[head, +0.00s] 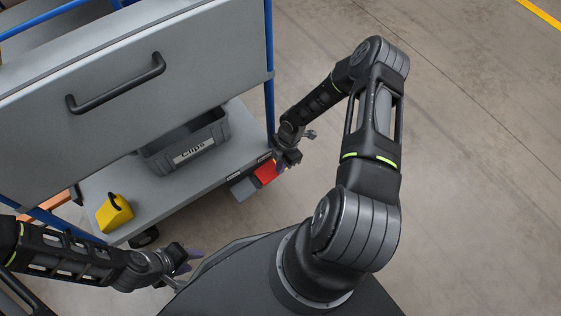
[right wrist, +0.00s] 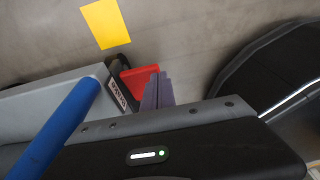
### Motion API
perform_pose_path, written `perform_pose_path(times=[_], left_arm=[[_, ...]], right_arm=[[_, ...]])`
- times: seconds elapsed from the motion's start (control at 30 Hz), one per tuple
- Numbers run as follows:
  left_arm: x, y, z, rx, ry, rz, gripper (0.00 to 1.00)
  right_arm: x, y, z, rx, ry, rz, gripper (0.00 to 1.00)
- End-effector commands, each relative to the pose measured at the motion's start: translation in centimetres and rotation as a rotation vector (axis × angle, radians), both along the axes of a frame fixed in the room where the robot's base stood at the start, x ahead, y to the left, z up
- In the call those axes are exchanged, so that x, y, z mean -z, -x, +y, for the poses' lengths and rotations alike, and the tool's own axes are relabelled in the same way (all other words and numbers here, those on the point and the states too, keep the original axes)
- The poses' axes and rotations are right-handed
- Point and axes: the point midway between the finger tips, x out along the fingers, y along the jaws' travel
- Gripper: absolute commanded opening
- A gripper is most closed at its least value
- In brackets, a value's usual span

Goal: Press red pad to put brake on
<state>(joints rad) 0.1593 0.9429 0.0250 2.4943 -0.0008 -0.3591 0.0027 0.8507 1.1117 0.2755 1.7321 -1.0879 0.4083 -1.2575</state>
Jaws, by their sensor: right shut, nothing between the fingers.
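The red pad (head: 266,173) sticks out from the lower shelf edge of a cart, near its right corner post. In the right wrist view the red pad (right wrist: 138,77) shows beside a white label, partly hidden by my fingers. My right gripper (head: 280,161) is shut and empty, just above or at the pad. In the right wrist view its purple-grey fingertips (right wrist: 158,88) overlap the pad's right side; I cannot tell whether they touch it. My left gripper (head: 192,256) is low in front of the cart, away from the pad; its finger opening is unclear.
A grey pad (head: 243,189) sits left of the red one. The cart's lower shelf (head: 150,195) bears a grey bin (head: 187,142) labelled "Clips" and a yellow block (head: 114,214). A grey drawer front with a black handle (head: 115,85) is above. Blue post (head: 269,60) stands close by. Floor right is clear.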

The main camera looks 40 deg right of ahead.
Motion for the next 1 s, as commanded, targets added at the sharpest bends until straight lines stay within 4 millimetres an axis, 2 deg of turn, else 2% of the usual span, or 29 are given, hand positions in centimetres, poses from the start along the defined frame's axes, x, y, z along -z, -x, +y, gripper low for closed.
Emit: perform_pose_path(times=[0.13, 0.67, 1.0], left_arm=[[0.4, -0.1, 0.1, -0.003, -0.002, -0.002, 0.40], [0.6, -0.2, 0.2, -0.004, -0.003, -0.004, 0.40], [2.6, -0.6, 0.6, -0.015, -0.010, -0.011, 0.40]], right_arm=[[1.1, 0.0, -0.2, -0.001, 0.000, 0.000, 0.00], [1.4, 0.0, -0.4, -0.001, 0.001, 0.000, 0.00], [3.0, 0.0, -1.5, 0.000, 0.003, 0.000, 0.00]])
